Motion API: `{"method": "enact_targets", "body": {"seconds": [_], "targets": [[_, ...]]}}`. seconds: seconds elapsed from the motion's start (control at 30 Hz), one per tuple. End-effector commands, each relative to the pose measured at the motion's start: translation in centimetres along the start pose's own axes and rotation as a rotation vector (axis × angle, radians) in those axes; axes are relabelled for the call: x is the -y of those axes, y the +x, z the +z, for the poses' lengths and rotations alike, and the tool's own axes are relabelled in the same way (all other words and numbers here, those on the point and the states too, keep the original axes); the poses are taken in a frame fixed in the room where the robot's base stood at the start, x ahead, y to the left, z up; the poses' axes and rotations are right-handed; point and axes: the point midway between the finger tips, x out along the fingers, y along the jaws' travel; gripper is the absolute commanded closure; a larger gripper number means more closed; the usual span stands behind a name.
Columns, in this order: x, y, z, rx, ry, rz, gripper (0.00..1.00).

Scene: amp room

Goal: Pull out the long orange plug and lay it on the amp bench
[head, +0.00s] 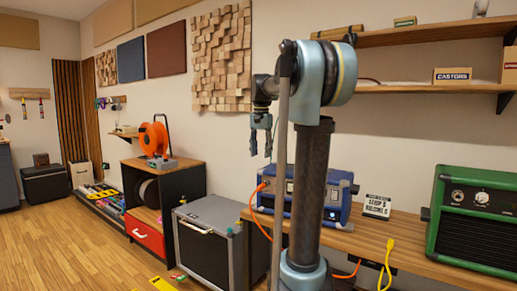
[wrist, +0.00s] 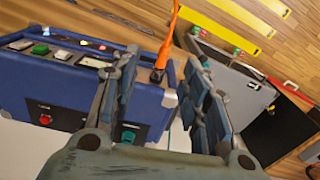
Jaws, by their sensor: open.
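An orange plug (head: 261,187) with an orange cable sits at the left end of the blue amp (head: 327,205) in the head view. In the wrist view the orange plug (wrist: 157,75) stands at the edge of the blue amp (wrist: 75,75), its cable running up out of the picture. My gripper (head: 261,150) is open and empty, pointing down above the plug. In the wrist view the plug shows between the fingers of my gripper (wrist: 162,68), not touching them as far as I can see. The wooden amp bench (head: 410,256) carries the blue amp.
A green amp (head: 476,218) stands at the bench's right. A grey cabinet (head: 207,240) stands left of the bench. Shelves (head: 430,33) hang above. Bare bench shows before the sign.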

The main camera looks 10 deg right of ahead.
Motion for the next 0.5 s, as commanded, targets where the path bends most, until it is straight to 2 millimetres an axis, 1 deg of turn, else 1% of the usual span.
{"method": "enact_targets", "body": {"seconds": [0.03,0.1,0.27,0.37,0.5], "targets": [[0.7,-0.5,-0.9,0.004,0.014,0.003,0.58],[1.2,-0.9,-1.6,0.009,0.033,0.006,0.58],[1.9,-1.3,-2.5,0.013,0.055,0.009,0.58],[1.9,-0.9,-2.6,0.014,0.057,0.010,0.58],[1.9,0.5,-2.5,0.013,0.056,0.010,0.58]]}}
